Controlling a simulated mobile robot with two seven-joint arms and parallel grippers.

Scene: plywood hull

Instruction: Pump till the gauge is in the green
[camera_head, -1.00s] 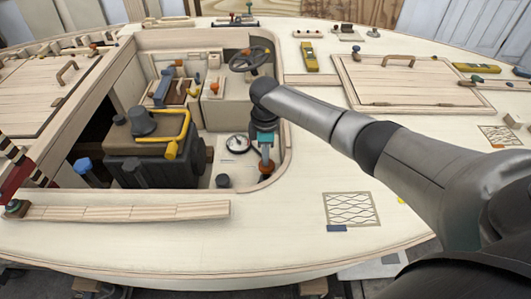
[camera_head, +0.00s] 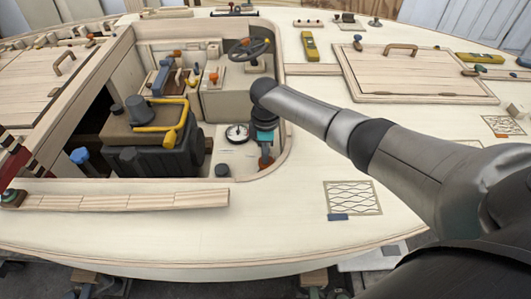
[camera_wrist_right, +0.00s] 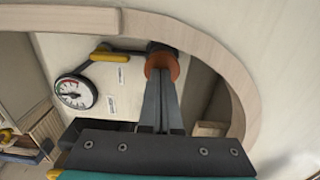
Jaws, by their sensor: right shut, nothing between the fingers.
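The round white pressure gauge (camera_head: 237,133) lies on the pale cockpit floor, left of my right gripper. A grey bar with a yellow piece (camera_wrist_right: 118,55) reaches toward that part. In the head view the gripper (camera_head: 265,160) points down into the cockpit. My left gripper is not in view.
A curved wooden coaming (camera_wrist_right: 215,50) passes close around the gripper. A dark engine-like block with a yellow handle (camera_head: 165,140) stands to the left. A steering wheel (camera_head: 249,48) is behind.

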